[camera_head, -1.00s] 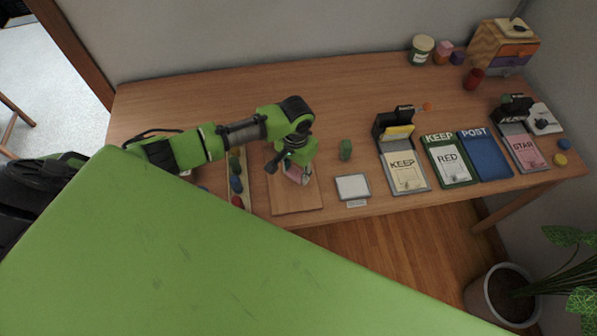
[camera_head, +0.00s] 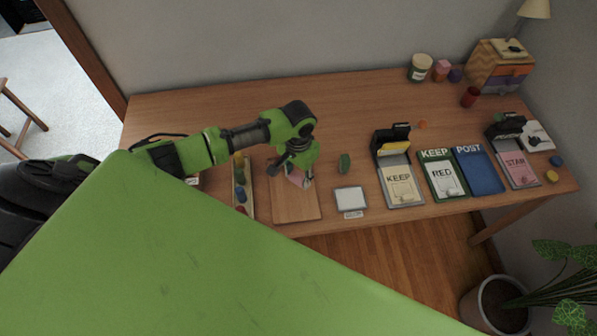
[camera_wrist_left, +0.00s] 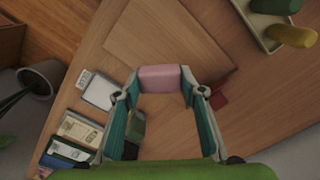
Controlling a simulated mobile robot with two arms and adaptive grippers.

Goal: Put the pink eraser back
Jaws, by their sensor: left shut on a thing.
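The pink eraser (camera_wrist_left: 162,78) is between the fingertips of my left gripper (camera_wrist_left: 162,84), which is shut on it. In the head view the left gripper (camera_head: 298,176) is over the back part of a square wooden board (camera_head: 295,206), and the eraser shows only as a small pale pink patch (camera_head: 299,180). The board also shows in the wrist view (camera_wrist_left: 165,35), beyond the eraser. I cannot tell whether the eraser touches the surface below. My right gripper is not in view.
A green block (camera_head: 344,163) and a white pad (camera_head: 350,198) stand right of the board. A narrow tray (camera_head: 249,203) with several coloured pieces lies left of it. Card holders (camera_head: 402,190), a blue POST panel (camera_head: 478,172) and a drawer box (camera_head: 499,70) are farther right. The back middle is clear.

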